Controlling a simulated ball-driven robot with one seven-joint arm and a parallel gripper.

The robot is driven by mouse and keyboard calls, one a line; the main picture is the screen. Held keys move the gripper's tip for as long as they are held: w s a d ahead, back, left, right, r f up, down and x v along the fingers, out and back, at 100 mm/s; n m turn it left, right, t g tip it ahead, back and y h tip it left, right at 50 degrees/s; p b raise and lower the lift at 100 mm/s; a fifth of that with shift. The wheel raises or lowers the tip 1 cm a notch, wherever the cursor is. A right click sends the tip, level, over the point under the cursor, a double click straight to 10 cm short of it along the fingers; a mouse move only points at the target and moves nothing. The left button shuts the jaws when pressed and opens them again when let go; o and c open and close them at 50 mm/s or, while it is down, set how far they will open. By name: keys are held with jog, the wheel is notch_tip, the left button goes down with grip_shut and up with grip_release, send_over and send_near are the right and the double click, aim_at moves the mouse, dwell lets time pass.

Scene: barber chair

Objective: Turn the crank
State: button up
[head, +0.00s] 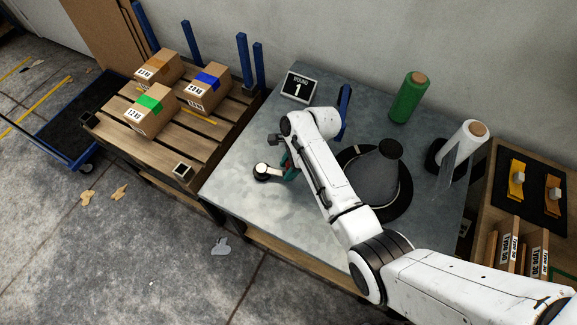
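A dark grey disc in a black ring (405,192), with a black knob (391,149) at its upper edge, lies on the grey metal bench top. It looks like the crank, but my arm covers its left side and I cannot be sure. My white arm reaches across the bench from the lower right. Its end is left of the disc, apart from the knob. My gripper (275,140) shows only as a small dark part at the arm's end; its fingers are too small to read. A teal and black tool with a white round top (262,169) lies just below it.
A green roll (409,97) and a white roll (462,146) stand at the bench's back right. A sign marked 1 (299,86) and a blue post (344,110) are behind my arm. Cartons (152,110) sit on a pallet at left. The bench's front left is clear.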

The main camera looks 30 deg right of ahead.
grip_shut()
jog(key=shift+f, duration=0.1)
dwell(0.3)
